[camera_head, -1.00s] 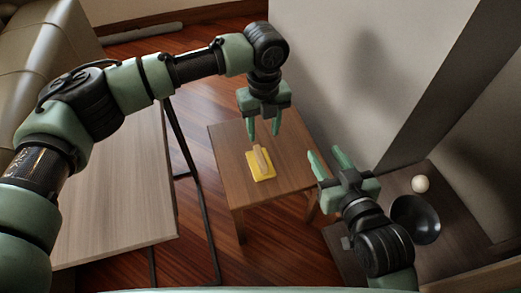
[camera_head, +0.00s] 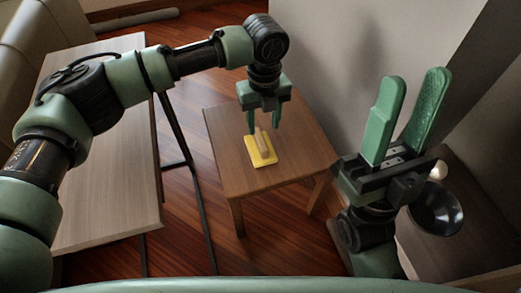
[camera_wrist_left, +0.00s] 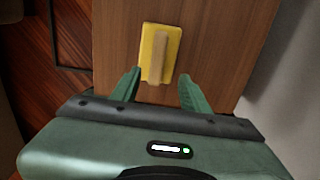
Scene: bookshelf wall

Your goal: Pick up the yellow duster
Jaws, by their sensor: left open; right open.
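The yellow duster (camera_head: 259,155) lies on a small wooden table, with a light wooden handle on top. It also shows in the left wrist view (camera_wrist_left: 148,48), just beyond the fingertips and between their lines. My left gripper (camera_head: 264,128) is open and points down above the duster. Its fingers show apart and empty in the left wrist view (camera_wrist_left: 160,75). In the head view its fingertips overlap the far end of the duster; I cannot tell the exact height gap. My right gripper (camera_head: 416,85) is open and empty, raised at the right with its fingers pointing up.
The small wooden table (camera_head: 225,140) is otherwise bare. A longer light-wood table (camera_head: 105,200) with black legs stands at the left. A dark bowl (camera_head: 437,210) and a pale ball (camera_head: 438,170) rest on a dark surface at the right. A grey wall (camera_head: 370,40) stands behind.

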